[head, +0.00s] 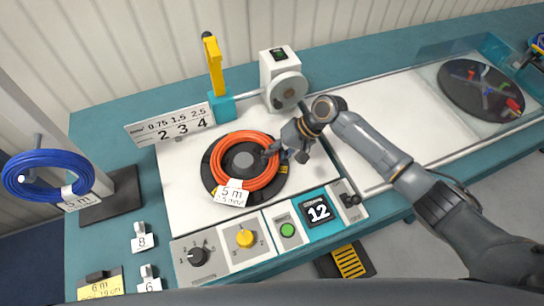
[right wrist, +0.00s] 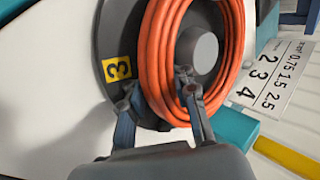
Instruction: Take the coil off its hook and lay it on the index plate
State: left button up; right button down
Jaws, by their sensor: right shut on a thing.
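The orange coil (head: 262,181) lies flat on the dark round index plate (head: 211,185), around its grey hub (head: 243,160). A white "5 m" tag (head: 232,192) hangs on its near side. My right gripper (head: 284,155) is at the coil's right side. In the right wrist view its fingers (right wrist: 157,98) straddle the orange strands (right wrist: 155,50) and are shut on them. The plate's yellow "3" mark (right wrist: 118,68) shows there beside the coil. A blue coil (head: 42,160) with a "5 m" tag hangs on a hook at the left. My left gripper is out of view.
A yellow post (head: 215,75) on a teal block and a white device with a grey wheel (head: 289,88) stand behind the plate. A number sign (head: 180,127) stands at back left. A covered dark disc (head: 481,90) is at right.

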jog(key=shift+f, duration=0.1)
jog(key=c, duration=1)
grip_release()
jog(key=shift+o, duration=0.2)
jog(key=shift+o, duration=0.7)
jog(key=shift+d+f, duration=0.15)
jog(key=o, duration=0.8)
jog(key=shift+r, duration=0.3)
